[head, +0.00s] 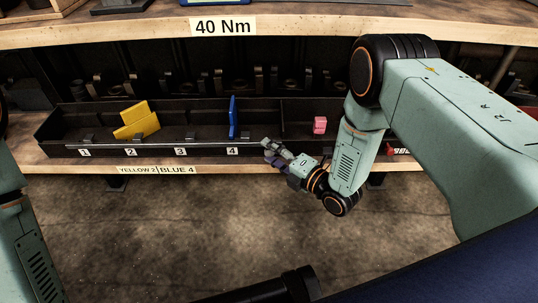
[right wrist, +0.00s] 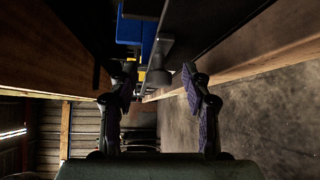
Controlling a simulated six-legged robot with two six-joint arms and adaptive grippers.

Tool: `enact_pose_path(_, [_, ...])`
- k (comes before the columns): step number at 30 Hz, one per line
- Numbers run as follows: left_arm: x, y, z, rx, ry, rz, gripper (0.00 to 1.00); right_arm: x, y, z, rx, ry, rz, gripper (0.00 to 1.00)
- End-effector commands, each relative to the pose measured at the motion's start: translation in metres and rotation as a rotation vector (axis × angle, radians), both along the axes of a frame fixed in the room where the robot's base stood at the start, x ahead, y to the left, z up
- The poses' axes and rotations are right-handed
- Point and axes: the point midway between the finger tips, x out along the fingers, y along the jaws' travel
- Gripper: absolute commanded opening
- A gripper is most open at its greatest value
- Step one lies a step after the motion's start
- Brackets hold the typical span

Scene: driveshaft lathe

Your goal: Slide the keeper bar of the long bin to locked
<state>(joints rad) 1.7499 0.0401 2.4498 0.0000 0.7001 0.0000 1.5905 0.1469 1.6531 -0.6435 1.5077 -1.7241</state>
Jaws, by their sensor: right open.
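The long bin (head: 100,116) is a black open tray with dividers on the lower shelf. A thin pale bar, seemingly the keeper bar (head: 160,150), runs along its front face above the number labels. My right gripper (head: 270,151) is in front of the bin, right of label 4. In the right wrist view its fingers (right wrist: 160,72) are apart, with a dark grey knob-like part (right wrist: 156,78) visible between or beyond them. I cannot tell whether they touch it. My left gripper is out of view.
The bin holds yellow blocks (head: 137,121), a blue plate (head: 233,117) and a pink block (head: 320,125). A wooden shelf edge marked 40 Nm (head: 223,27) overhangs above. A small red part (head: 390,150) shows right of my forearm. The floor in front is clear.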

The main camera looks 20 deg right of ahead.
Motion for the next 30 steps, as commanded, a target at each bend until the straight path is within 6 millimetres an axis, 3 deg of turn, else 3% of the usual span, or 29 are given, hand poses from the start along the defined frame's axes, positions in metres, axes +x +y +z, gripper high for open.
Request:
enact_pose_path(13, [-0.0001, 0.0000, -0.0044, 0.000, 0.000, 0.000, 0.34, 0.0107, 0.0064, -0.0003, 0.001, 0.000, -0.001, 0.48])
enact_pose_path(30, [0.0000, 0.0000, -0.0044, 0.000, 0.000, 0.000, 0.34, 0.0102, 0.0062, -0.0008, 0.001, 0.000, -0.001, 0.00])
